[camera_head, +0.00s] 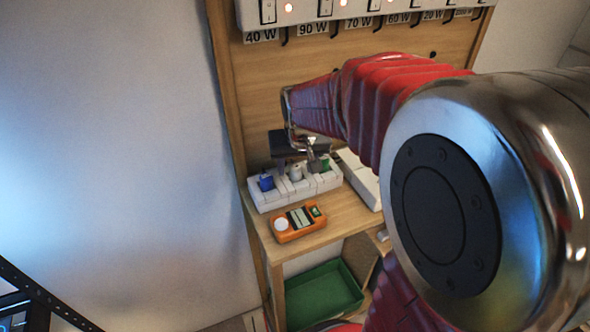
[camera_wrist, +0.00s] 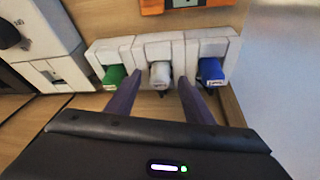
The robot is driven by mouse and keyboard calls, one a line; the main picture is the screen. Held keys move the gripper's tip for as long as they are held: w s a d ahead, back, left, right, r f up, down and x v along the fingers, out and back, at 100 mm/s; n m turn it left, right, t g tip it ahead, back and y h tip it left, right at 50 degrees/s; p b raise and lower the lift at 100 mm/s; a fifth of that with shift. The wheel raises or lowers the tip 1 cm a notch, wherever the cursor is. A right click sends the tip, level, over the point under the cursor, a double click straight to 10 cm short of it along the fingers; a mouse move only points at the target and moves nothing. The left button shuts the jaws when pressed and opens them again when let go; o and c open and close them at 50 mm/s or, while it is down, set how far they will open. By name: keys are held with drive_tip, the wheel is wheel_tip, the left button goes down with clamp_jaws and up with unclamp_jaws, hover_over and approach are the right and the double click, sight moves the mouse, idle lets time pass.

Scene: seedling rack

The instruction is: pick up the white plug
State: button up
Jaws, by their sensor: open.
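The white plug (camera_wrist: 160,74) sits in the middle socket of a white socket strip (camera_wrist: 190,40) in the wrist view, with a green plug (camera_wrist: 114,77) to its left and a blue plug (camera_wrist: 211,70) to its right. My gripper (camera_wrist: 158,88) is open, its two dark fingers on either side of the white plug, which stands between them. I cannot tell whether either finger touches it. In the head view the white plug (camera_head: 296,173) shows below my gripper (camera_head: 305,158), with the blue plug (camera_head: 266,182) at left and the green one (camera_head: 325,164) partly hidden at right.
An orange meter (camera_head: 298,223) lies in front of the strip on the wooden shelf. A green bin (camera_head: 322,291) stands below. A white switch panel (camera_head: 350,12) with wattage labels and hooks is above. White boxes (camera_wrist: 45,40) stand beside the strip.

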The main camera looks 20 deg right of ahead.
sight(296, 169)
drive_tip(key=c, duration=1.1)
drive_tip(key=shift+r, duration=0.15)
drive_tip(key=shift+c, duration=0.2)
wheel_tip(296, 169, up, 10)
drive_tip(key=shift+s+f, duration=0.1)
drive_tip(key=shift+f, duration=0.1)
idle(0.5)
